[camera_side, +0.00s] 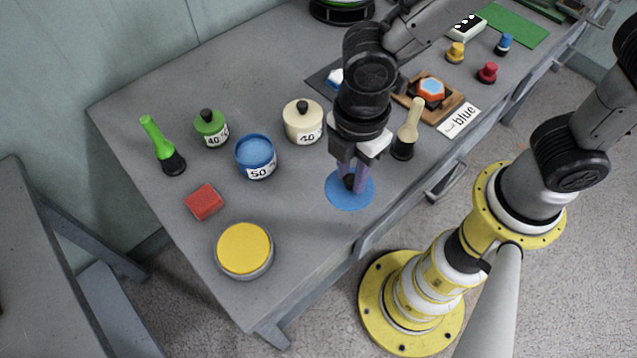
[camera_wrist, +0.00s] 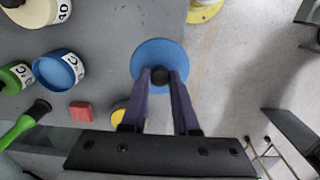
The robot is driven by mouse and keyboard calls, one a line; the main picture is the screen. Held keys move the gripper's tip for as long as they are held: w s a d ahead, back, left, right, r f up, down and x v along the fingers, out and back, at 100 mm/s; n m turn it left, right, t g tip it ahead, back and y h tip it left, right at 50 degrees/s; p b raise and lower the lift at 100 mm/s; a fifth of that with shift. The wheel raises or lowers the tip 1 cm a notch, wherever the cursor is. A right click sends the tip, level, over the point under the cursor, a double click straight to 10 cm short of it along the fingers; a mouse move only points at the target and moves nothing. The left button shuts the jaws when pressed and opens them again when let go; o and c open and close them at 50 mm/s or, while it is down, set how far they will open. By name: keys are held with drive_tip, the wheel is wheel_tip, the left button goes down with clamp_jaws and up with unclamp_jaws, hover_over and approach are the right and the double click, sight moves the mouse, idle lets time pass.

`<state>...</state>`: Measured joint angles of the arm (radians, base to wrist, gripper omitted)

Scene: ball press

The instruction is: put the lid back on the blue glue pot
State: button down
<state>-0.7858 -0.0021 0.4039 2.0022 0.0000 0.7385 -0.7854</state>
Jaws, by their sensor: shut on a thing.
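The blue glue pot (camera_side: 257,157) stands open on the grey bench, labelled 50, with blue glue inside. It also shows in the wrist view (camera_wrist: 58,70) at the left. The blue lid (camera_side: 340,192) is a flat disc with a black knob (camera_wrist: 160,76). My gripper (camera_side: 352,180) is shut on the knob from above, and the lid hangs below the fingers, right of the pot and nearer the bench's front edge. I cannot tell how high the lid is above the bench. In the wrist view the lid (camera_wrist: 157,53) lies at the fingertips.
Lidded green (camera_side: 211,128) and cream (camera_side: 303,122) pots stand near the blue pot. A green brush (camera_side: 161,145), a red block (camera_side: 204,202) and a yellow round tin (camera_side: 244,250) are on the left. A cream-handled brush (camera_side: 408,130) stands right of my gripper.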

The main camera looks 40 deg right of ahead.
drive_tip(key=s+d+r, duration=0.3)
drive_tip(key=s+d, duration=0.2)
wheel_tip(320, 180, up, 4)
drive_tip(key=n, duration=0.1)
hover_over(343, 183)
drive_tip(key=w+a+r, duration=0.1)
drive_tip(key=w+a, duration=0.3)
drive_tip(key=w, duration=0.4)
drive_tip(key=w+a+f, duration=0.1)
drive_tip(key=w+a, duration=0.1)
drive_tip(key=w, duration=0.6)
drive_tip(key=shift+m, duration=0.5)
drive_tip(key=shift+w+d+f, duration=0.15)
drive_tip(key=shift+w+f, duration=0.4)
drive_tip(key=shift+f, duration=1.25)
drive_tip(key=shift+w+d+f, duration=0.2)
drive_tip(key=shift+w+f, duration=0.4)
drive_tip(key=shift+f, duration=1.2)
drive_tip(key=shift+w+d+f, duration=0.15)
drive_tip(key=shift+w+f, duration=0.4)
drive_tip(key=shift+f, duration=1.25)
drive_tip(key=shift+f, duration=0.15)
drive_tip(key=c, duration=0.6)
unclamp_jaws()
